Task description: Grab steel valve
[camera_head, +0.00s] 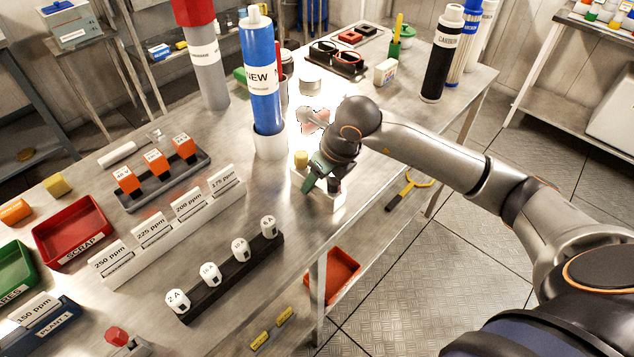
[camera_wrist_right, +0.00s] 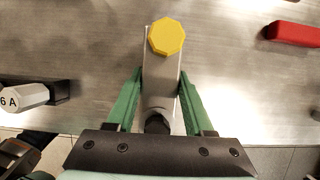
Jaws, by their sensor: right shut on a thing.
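The steel valve, a grey body with a yellow eight-sided knob (camera_wrist_right: 166,37) and a dark end, lies between the green fingers of my right gripper (camera_wrist_right: 160,78) in the right wrist view. The fingers are shut on its sides. In the head view its yellow knob (camera_head: 301,159) shows just beyond my right gripper (camera_head: 314,180), near the table's front edge. The gripper and wrist hide much of the valve there. I cannot tell whether it touches the table. My left gripper is not in view.
A blue cartridge marked NEW (camera_head: 262,75) stands upright in a white holder (camera_head: 270,142) close behind the valve. A black rack (camera_head: 228,283) with white numbered plugs lies to the left. A black carbon cartridge (camera_head: 441,60) stands at the back right. A red tray (camera_head: 340,275) sits below the tabletop.

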